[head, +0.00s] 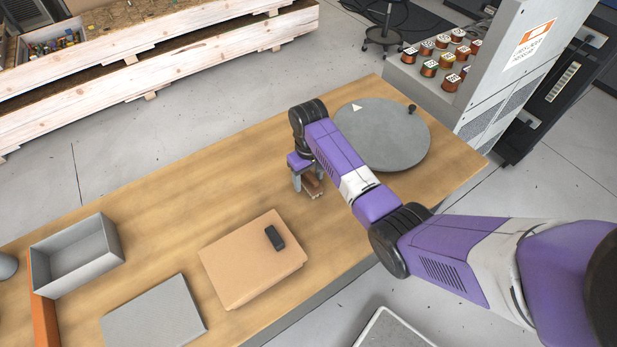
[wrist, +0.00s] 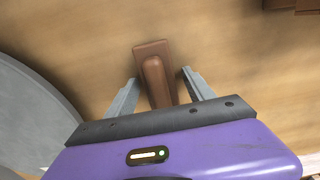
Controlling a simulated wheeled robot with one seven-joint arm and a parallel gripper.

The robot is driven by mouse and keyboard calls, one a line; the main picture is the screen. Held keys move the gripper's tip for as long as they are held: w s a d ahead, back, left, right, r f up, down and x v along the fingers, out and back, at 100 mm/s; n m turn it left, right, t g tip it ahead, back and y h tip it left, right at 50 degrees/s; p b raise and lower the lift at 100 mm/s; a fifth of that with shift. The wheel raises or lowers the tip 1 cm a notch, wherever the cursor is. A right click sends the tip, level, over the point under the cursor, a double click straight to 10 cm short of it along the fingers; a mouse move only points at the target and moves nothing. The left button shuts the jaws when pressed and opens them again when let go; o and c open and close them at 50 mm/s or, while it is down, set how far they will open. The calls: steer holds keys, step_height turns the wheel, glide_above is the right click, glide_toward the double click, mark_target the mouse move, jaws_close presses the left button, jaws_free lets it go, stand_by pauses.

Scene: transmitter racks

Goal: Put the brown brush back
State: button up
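The brown brush (wrist: 153,62) lies on the wooden table, with a flat brown base and a raised rounded handle along it. In the head view the brush (head: 313,188) shows partly, below my gripper (head: 309,181). In the wrist view my gripper (wrist: 160,92) is open, with one grey finger on each side of the brush's near end. Gaps show between both fingers and the brush. The near end of the brush is hidden behind the gripper body.
A grey round plate (head: 383,150) lies right of my gripper. A cardboard box (head: 240,275) with a black object (head: 275,238) on it, a grey flat box (head: 155,318), an open grey bin (head: 77,275) and an orange piece (head: 42,285) stand left. Bare table (head: 190,205) lies between.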

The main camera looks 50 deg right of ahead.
mark_target(308, 173)
step_height(308, 173, up, 12)
steer(key=shift+r, duration=0.25)
stand_by(0.5)
stand_by(0.5)
